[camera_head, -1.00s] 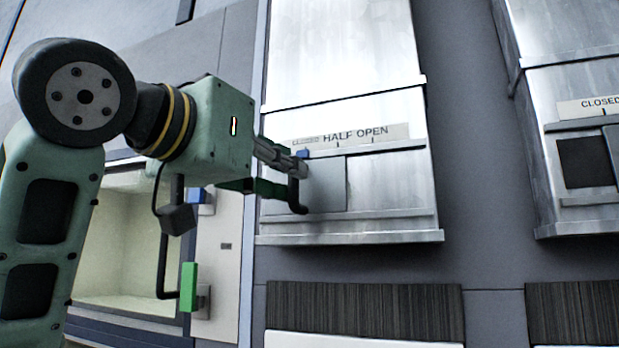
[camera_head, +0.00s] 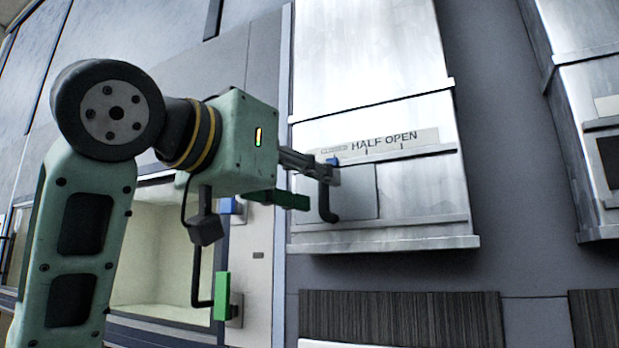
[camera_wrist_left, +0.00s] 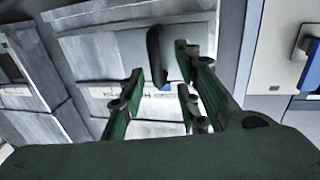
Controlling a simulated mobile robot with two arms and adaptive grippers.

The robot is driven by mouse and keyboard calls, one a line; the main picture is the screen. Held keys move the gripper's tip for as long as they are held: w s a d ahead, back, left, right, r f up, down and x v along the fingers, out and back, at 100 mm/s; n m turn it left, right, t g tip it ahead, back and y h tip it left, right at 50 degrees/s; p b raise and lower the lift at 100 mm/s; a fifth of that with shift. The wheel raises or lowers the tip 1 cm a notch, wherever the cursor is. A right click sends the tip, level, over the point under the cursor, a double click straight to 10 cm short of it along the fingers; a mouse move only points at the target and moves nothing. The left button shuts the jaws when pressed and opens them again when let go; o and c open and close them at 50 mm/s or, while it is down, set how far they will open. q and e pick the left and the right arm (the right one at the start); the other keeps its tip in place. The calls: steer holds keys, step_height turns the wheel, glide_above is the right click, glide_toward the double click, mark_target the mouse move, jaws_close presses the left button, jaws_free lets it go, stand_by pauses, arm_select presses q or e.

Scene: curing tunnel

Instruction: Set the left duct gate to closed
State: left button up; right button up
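The left duct gate is a flat grey sliding plate (camera_head: 358,194) low on the left metal duct (camera_head: 372,70). It has a dark upright handle (camera_head: 326,203) at its left edge and a small blue piece at its top left. The strip above (camera_head: 425,137) reads HALF OPEN, with smaller faint lettering to its left. My left gripper (camera_head: 325,171) is at the handle. In the left wrist view its fingers (camera_wrist_left: 160,85) are spread, with the handle (camera_wrist_left: 155,55) showing between them; contact cannot be told. My right gripper is out of view.
A second duct (camera_head: 590,120) stands to the right, cut off by the picture edge. To the left is a pale open recess (camera_head: 155,265) with a panel bearing a green handle (camera_head: 222,296) and a blue one (camera_head: 229,206). A dark ribbed panel (camera_head: 400,318) lies below the duct.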

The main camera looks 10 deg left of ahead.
arm_select(q)
steer(key=v, duration=1.1)
steer(key=shift+s+a, duration=0.25)
steer(key=shift+a, duration=0.05)
